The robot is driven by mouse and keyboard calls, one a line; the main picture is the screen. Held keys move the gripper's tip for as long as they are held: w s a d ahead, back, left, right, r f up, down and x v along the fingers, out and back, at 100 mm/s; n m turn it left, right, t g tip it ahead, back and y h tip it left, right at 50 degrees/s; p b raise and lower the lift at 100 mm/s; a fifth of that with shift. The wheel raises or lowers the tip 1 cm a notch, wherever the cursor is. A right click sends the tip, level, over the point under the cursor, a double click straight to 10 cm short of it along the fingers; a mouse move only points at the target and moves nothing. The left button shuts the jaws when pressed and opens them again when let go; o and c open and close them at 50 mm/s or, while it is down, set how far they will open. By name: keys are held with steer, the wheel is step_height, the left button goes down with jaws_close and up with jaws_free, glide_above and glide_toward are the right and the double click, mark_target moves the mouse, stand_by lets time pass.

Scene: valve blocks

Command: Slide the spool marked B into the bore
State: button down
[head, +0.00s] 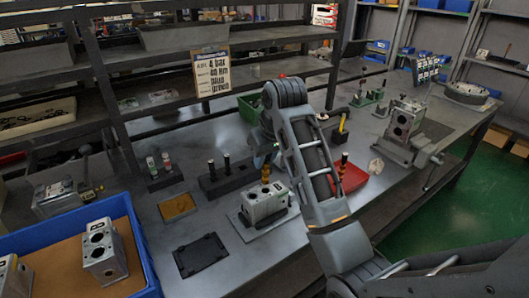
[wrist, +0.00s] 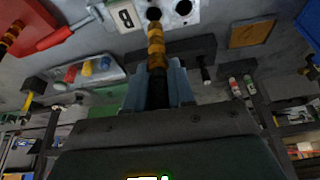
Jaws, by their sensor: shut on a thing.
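My gripper (wrist: 158,92) is shut on a spool (wrist: 156,48) with brass-coloured and dark bands. The spool also shows below my gripper in the head view (head: 265,174), upright over a grey valve block (head: 263,202). In the wrist view the block (wrist: 165,20) carries a white label with a black B and shows two dark bores. The spool's far end meets the near bore (wrist: 153,13) in that picture; I cannot tell whether it is inside or just above. No letter on the spool is readable. My arm hides part of the bench behind.
A dark rack (head: 228,174) with upright spools stands behind the block. A black pad (head: 201,255) and a brown pad (head: 177,207) lie to the left. A blue bin (head: 148,250) holds another block. A red tray (head: 354,177) lies right of my arm.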

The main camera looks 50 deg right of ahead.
mark_target(264, 181)
steer(key=shift+f, duration=0.6)
steer(key=shift+p, duration=0.9)
stand_by(0.8)
steer(key=shift+f+b, duration=1.25)
steer(key=shift+f, duration=2)
steer(key=c, duration=0.9)
jaws_free()
steer(key=shift+a, duration=0.1)
steer(key=v, duration=0.7)
steer(key=shift+r, duration=0.35)
steer(key=shift+s+r, duration=0.1)
steer(key=shift+s, duration=0.1)
